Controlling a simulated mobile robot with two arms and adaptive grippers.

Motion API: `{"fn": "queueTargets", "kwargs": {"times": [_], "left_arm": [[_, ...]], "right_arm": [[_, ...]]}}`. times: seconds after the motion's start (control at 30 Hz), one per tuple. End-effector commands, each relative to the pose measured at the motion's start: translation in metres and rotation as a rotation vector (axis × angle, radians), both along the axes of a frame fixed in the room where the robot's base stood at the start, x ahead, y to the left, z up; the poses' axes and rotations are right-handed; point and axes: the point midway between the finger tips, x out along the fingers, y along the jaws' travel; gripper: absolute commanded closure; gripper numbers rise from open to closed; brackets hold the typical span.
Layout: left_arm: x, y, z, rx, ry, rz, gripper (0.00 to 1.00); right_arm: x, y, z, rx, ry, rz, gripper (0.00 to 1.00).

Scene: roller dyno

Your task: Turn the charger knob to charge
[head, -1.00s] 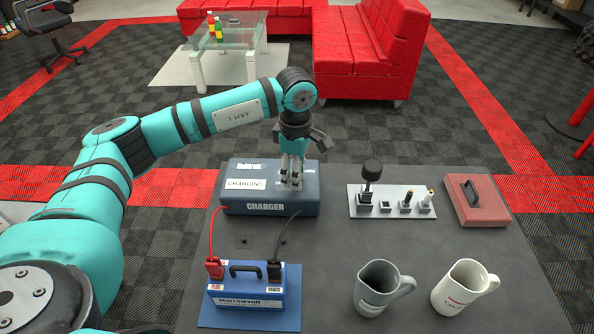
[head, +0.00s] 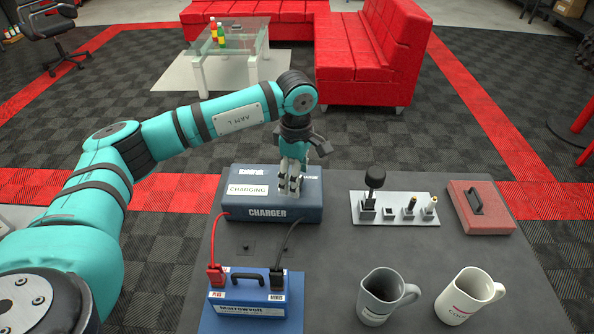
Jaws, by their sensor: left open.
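The blue charger (head: 240,210) sits at the back left of the grey table, with "CHARGER" on its front and a white label reading "CHARGING" on top. My left gripper (head: 289,190) points down over the right part of the charger's top, its fingers open. The knob cannot be made out; the gripper covers that part of the top. A blue battery (head: 248,295) with a black handle stands in front of the charger. A red clamp (head: 215,275) and a black clamp (head: 277,280) sit on it, with cables running to the charger. My right gripper is not in view.
A white panel with a black lever and small switches (head: 395,210) lies right of the charger. A red case (head: 482,208) is at the far right. A grey jug (head: 382,297) and a white jug (head: 468,295) stand in front. The table middle (head: 340,255) is clear.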

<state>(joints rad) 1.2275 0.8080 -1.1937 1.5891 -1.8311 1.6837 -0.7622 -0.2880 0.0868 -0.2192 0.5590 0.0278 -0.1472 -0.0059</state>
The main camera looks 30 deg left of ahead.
Motion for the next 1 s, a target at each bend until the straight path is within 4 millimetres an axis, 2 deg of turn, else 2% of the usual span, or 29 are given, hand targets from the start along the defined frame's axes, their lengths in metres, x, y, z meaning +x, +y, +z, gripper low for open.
{"fn": "queueTargets", "kwargs": {"times": [0.17,0.27,0.37,0.7,0.83,1.0], "left_arm": [[-0.001,-0.001,0.000,-0.001,0.002,-0.003,0.35],[0.000,-0.001,0.008,-0.001,0.000,-0.003,0.35],[0.000,-0.001,0.024,-0.001,-0.001,-0.003,0.35],[0.002,0.002,0.094,-0.002,-0.001,0.000,0.35],[0.002,0.003,0.111,-0.002,0.001,0.000,0.35],[0.002,0.003,0.119,-0.001,0.002,0.000,0.35]], "right_arm": [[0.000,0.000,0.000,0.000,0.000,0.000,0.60],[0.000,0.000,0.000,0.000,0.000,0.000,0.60],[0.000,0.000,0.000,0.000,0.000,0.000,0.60],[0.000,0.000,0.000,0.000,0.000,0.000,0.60],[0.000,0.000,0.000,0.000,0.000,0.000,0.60],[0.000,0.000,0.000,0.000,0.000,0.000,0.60]]}}
